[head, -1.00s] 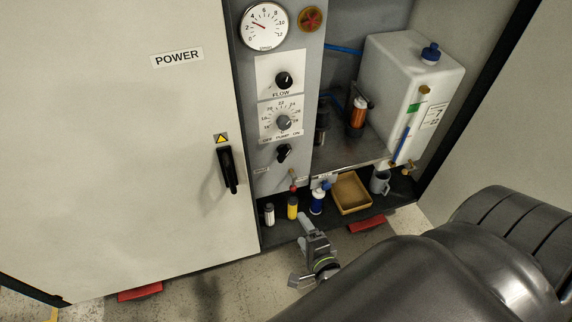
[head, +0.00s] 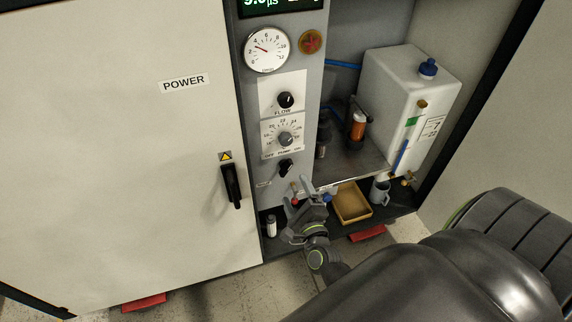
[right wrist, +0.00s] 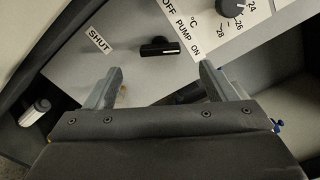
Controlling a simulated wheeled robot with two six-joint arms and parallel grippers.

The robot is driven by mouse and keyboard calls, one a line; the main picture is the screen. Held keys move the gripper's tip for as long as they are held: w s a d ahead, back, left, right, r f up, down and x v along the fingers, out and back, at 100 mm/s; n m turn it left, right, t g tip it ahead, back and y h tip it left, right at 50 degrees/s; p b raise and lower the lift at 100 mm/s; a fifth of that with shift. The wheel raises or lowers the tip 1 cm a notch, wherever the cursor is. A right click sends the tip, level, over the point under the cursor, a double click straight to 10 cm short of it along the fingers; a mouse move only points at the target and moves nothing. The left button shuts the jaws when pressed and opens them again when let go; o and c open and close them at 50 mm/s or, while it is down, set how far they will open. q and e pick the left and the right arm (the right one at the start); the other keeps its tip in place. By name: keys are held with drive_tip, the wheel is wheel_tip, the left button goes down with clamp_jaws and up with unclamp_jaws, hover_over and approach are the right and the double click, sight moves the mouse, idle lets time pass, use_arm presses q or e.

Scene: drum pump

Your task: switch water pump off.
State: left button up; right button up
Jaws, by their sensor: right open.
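The pump switch is a small black knob (head: 285,166) on the grey panel, below the words OFF, PUMP and ON. In the right wrist view the knob (right wrist: 158,47) has a white mark at its right end, towards ON. My right gripper (head: 309,190) is open and empty, just below the knob in the head view. In the right wrist view its two fingers (right wrist: 160,84) are spread on either side below the knob, apart from it. My left gripper is out of view.
Above the switch are a temperature dial (head: 285,139), a flow knob (head: 285,100) and a gauge (head: 266,49). A SHUT label (right wrist: 98,40) is left of the switch. A white tank (head: 400,95), a tan tray (head: 352,203) and a mug (head: 380,191) stand at right.

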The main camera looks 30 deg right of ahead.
sight(286, 171)
drive_tip(key=p+x, duration=0.1)
drive_tip(key=x, duration=0.8)
drive_tip(key=c, duration=1)
